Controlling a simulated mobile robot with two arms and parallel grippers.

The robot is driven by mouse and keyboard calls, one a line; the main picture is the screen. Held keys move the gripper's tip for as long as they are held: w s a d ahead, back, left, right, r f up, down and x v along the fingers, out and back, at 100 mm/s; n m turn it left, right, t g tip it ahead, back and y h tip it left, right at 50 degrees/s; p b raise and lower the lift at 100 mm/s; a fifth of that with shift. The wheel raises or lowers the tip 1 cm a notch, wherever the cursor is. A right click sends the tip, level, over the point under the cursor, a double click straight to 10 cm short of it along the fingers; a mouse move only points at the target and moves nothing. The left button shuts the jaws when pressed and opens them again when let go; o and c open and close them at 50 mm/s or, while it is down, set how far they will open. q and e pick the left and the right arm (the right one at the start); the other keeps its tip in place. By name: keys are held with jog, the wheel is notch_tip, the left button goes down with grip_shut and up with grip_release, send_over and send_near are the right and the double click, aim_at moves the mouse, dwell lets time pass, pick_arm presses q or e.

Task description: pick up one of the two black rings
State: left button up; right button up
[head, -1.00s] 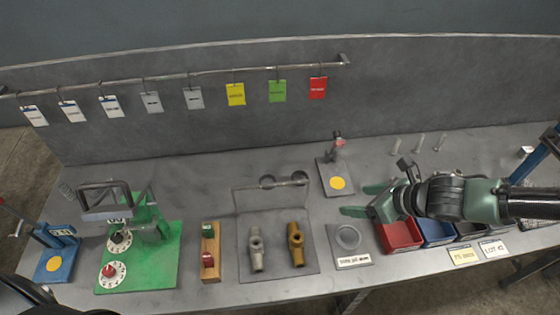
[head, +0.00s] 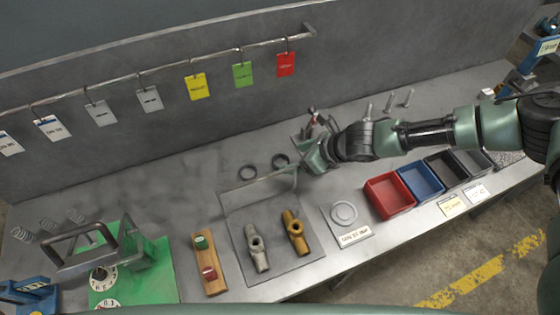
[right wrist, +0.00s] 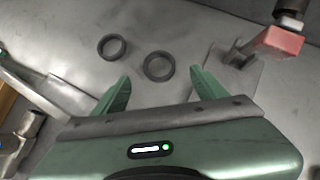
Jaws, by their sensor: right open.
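Two black rings lie flat on the grey bench behind the clear upright panel (head: 262,190): the left ring (head: 248,173) and the right ring (head: 280,160). In the right wrist view the left ring (right wrist: 112,47) lies further off and the right ring (right wrist: 159,66) is just beyond the gap between my fingertips. My right gripper (right wrist: 160,82) is open and empty, its two green fingers spread. In the head view my right gripper (head: 307,158) is just right of the right ring. My left gripper is not in view.
A small stand with a red-tipped part (right wrist: 280,42) is close to my right finger. The valve plate (head: 270,250) with two valve bodies is in front of the panel. A red bin (head: 390,194) and other bins stand at right. Tags hang from the rail (head: 150,85) behind.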

jog(key=x, duration=0.5)
jog(key=shift+a, duration=0.1)
jog(key=c, duration=1.4)
jog(key=shift+r, duration=0.15)
